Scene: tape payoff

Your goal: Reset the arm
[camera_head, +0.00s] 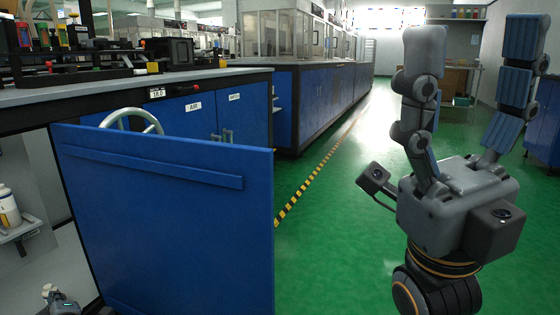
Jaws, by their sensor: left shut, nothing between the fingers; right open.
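My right gripper (475,35) stands at the right side of the head view, its two fingers pointing up and spread wide apart. Nothing is between the fingers. Its grey body (455,205) hangs over the green floor, clear of the cabinets.
A white bottle (8,207) stands on a small shelf inside the open cabinet. A pale ring-shaped handle (130,121) shows behind the door's top edge. A black-edged worktop (130,82) carries equipment. Green floor (335,190) is free between the door and my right gripper.

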